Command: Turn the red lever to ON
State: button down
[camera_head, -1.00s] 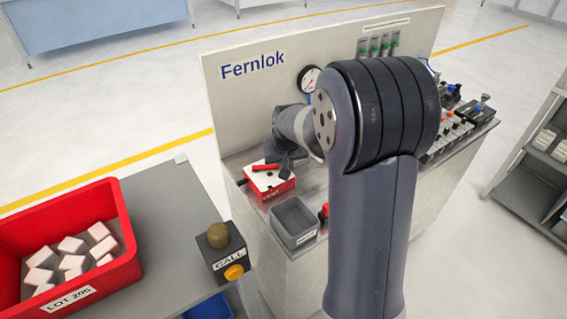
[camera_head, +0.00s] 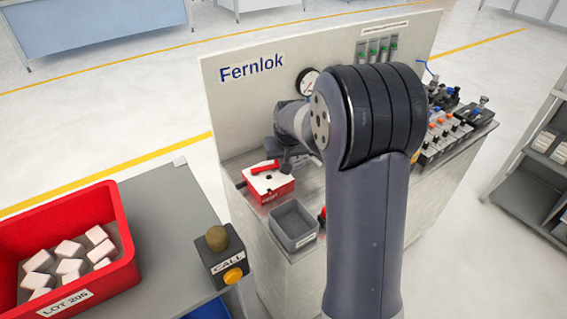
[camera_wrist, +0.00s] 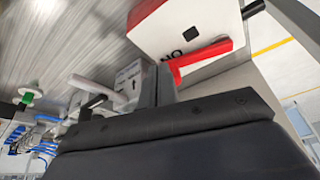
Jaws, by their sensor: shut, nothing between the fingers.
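The red lever (camera_head: 264,167) lies across the white top of a red-sided box (camera_head: 283,187) on the bench, below the Fernlok panel. In the wrist view the lever (camera_wrist: 205,59) is a red bar on the white face of the box (camera_wrist: 178,22). Upside-down black letters reading ON show beside it, partly behind it. My gripper (camera_head: 287,157) is just behind and right of the lever in the head view. In the wrist view its fingers (camera_wrist: 161,82) are shut and empty, close by one end of the lever. I cannot tell whether they touch it.
A grey bin (camera_head: 293,222) stands in front of the box, with a red knob (camera_head: 322,215) to its right. The upright Fernlok panel (camera_head: 240,105) with a gauge (camera_head: 308,82) rises behind. A CALL button box (camera_head: 222,256) and red lot crate (camera_head: 120,225) are at left.

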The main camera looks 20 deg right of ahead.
jog(key=shift+w+d, duration=0.25)
jog(key=shift+w, duration=0.7)
